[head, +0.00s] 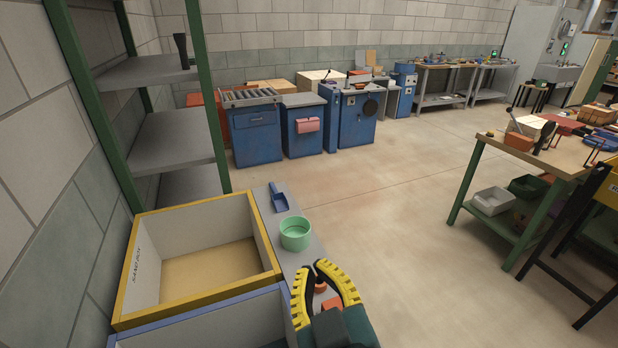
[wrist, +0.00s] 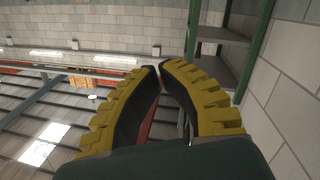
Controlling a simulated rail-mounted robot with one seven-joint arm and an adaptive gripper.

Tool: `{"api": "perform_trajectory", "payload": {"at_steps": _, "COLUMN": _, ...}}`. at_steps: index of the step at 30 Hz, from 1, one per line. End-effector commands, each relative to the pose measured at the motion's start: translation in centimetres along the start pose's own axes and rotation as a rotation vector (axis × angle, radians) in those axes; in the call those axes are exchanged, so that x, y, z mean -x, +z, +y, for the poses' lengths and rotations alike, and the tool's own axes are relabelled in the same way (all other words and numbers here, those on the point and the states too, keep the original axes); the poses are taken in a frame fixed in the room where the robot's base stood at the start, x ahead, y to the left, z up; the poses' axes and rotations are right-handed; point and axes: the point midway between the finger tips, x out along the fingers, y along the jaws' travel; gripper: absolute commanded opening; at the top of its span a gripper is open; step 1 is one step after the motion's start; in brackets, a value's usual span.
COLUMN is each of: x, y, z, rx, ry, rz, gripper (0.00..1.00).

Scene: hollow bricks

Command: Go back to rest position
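My gripper (head: 320,266), with yellow ribbed fingers and black inner pads, is at the bottom centre of the head view, above the grey bench top. In the wrist view my gripper (wrist: 160,66) has its two fingertips drawn together, with nothing visible held at the tips. A narrow gap stays open between the lower parts of the fingers. An orange thing (head: 331,303) shows behind the fingers in the head view, partly hidden by them.
A yellow-edged bin (head: 200,212) and a blue-edged bin (head: 230,318) stand left of my gripper. A green round container (head: 296,234) and a blue scoop (head: 278,198) sit on the bench top (head: 266,206). Green-posted shelving (head: 172,138) rises at left. Open floor (head: 420,230) lies right.

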Motion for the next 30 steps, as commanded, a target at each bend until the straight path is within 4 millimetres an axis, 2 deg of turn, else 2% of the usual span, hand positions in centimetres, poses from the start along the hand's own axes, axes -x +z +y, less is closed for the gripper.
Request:
{"api": "perform_trajectory", "payload": {"at_steps": 1, "x": 2.3, "y": -2.5, "z": 2.0, "rx": -0.027, "ry": 0.097, "rz": 0.08, "gripper": 0.0}}
{"api": "perform_trajectory", "payload": {"at_steps": 3, "x": 5.6, "y": -5.7, "z": 4.5, "rx": -0.078, "ry": 0.219, "rz": 0.195, "gripper": 0.0}}
{"api": "perform_trajectory", "payload": {"at_steps": 6, "x": 10.4, "y": -9.5, "z": 7.4, "rx": -0.178, "ry": 0.362, "rz": 0.371, "gripper": 0.0}}
{"api": "perform_trajectory", "payload": {"at_steps": 7, "x": 10.8, "y": -10.1, "z": 7.9, "rx": -0.25, "ry": 0.374, "rz": 0.425, "gripper": 0.0}}
{"api": "perform_trajectory", "payload": {"at_steps": 8, "x": 10.9, "y": -11.9, "z": 8.4, "rx": -0.286, "ry": 0.359, "rz": 0.431, "gripper": 0.0}}
{"api": "perform_trajectory", "payload": {"at_steps": 9, "x": 11.1, "y": -14.2, "z": 9.1, "rx": -0.279, "ry": 0.359, "rz": 0.424, "gripper": 0.0}}
{"api": "perform_trajectory", "payload": {"at_steps": 14, "x": 11.6, "y": -19.8, "z": 11.0, "rx": -0.279, "ry": 0.357, "rz": 0.42, "gripper": 0.0}}
{"api": "perform_trajectory", "payload": {"at_steps": 27, "x": 13.7, "y": -38.3, "z": 17.2, "rx": -0.285, "ry": 0.354, "rz": 0.418, "gripper": 0.0}}
{"api": "perform_trajectory", "payload": {"at_steps": 30, "x": 14.0, "y": -41.4, "z": 18.2, "rx": -0.287, "ry": 0.353, "rz": 0.417, "gripper": 0.0}}
